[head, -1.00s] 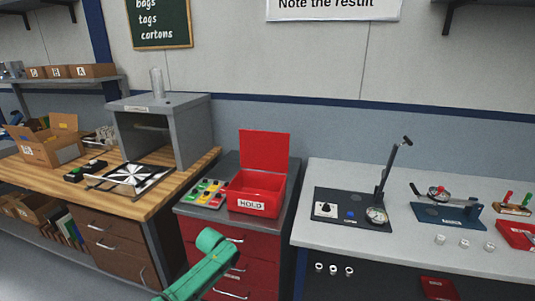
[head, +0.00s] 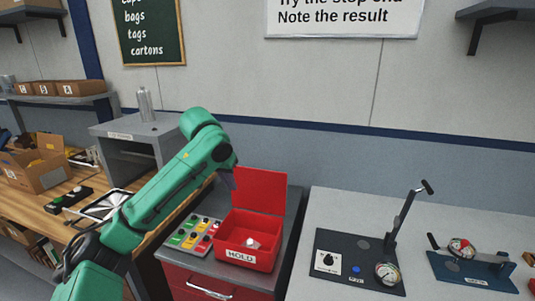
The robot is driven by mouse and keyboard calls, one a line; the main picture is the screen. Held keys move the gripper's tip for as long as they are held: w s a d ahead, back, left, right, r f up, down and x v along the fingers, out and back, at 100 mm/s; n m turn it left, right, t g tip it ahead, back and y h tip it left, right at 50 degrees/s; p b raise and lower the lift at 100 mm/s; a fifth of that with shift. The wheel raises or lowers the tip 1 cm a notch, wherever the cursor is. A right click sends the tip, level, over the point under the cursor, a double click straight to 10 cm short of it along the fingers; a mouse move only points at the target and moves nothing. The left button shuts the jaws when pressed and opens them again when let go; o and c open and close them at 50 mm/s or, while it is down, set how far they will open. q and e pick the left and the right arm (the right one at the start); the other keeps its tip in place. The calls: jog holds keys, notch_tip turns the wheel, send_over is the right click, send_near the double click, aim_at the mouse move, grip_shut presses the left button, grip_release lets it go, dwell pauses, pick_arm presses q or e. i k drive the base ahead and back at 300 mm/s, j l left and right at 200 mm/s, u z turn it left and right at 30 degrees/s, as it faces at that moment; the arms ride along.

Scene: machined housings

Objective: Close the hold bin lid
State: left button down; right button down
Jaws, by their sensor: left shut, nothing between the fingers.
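The red hold bin (head: 243,262), labelled HOLD, stands open on the grey top of a red drawer cabinet. Its red lid (head: 262,190) stands upright along the bin's back edge. A small pale object (head: 251,243) lies inside the bin. My green left arm reaches in from the lower left. My left gripper (head: 228,181) points down at the lid's left edge, shut and empty. Part of it is hard to make out, and I cannot tell whether it touches the lid. My right gripper is out of view.
A control panel (head: 192,233) with coloured buttons lies left of the bin. A grey cabinet (head: 130,157) stands on the wooden bench behind my arm. At right, a bench (head: 325,205) holds a dark lever fixture with a gauge (head: 350,262) and a blue fixture (head: 475,272).

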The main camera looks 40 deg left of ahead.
aim_at(261, 189)
jog(key=i+j, duration=0.2)
jog(key=i, duration=0.25)
jog(key=i+j, duration=0.2)
jog(key=i, duration=0.2)
